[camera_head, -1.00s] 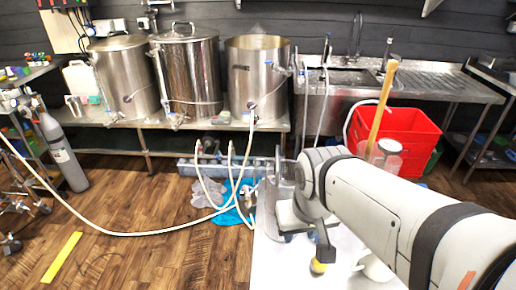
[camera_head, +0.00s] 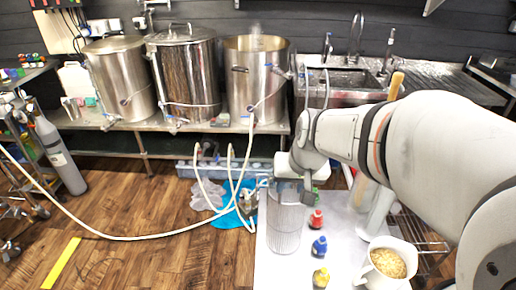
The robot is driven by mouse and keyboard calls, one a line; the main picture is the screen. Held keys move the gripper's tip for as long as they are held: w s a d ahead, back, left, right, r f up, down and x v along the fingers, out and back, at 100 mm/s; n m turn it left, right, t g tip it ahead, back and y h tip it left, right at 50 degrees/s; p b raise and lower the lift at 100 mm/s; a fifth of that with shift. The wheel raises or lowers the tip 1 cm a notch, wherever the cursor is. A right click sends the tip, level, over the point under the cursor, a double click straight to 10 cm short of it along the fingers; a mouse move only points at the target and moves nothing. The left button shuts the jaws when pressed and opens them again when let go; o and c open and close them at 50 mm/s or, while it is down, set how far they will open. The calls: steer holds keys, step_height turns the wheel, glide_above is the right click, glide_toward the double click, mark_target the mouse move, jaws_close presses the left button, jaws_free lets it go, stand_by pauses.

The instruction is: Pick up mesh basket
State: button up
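The mesh basket (camera_head: 285,228) is a grey, see-through wire cylinder at the left edge of the white table. It looks upright. My gripper (camera_head: 288,184) is directly above it, at its upper rim. The fingertips are too small and too blended with the mesh to show whether they are open or closed on it. I cannot tell whether the basket touches the table or hangs slightly above it.
To the right stand red (camera_head: 316,219), blue (camera_head: 319,246) and yellow (camera_head: 320,279) capped bottles and a white mug (camera_head: 396,248) of grain. Steel kettles (camera_head: 256,85) line the bench behind. A white hose (camera_head: 120,237) crosses the floor.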

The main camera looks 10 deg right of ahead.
steer(key=w+d+r+m+p, duration=0.1)
steer(key=w+r+p, duration=0.1)
steer(key=w, duration=0.5)
steer(key=shift+t, duration=0.5)
steer(key=shift+w+a+p+x, duration=0.15)
steer(key=shift+p+x, duration=0.15)
steer(key=shift+x, duration=1.75)
steer(key=shift+w+a+p+x, duration=0.15)
steer(key=shift+p+x, duration=0.1)
steer(key=shift+x, duration=1.8)
steer(key=shift+r, duration=0.15)
jaws_close()
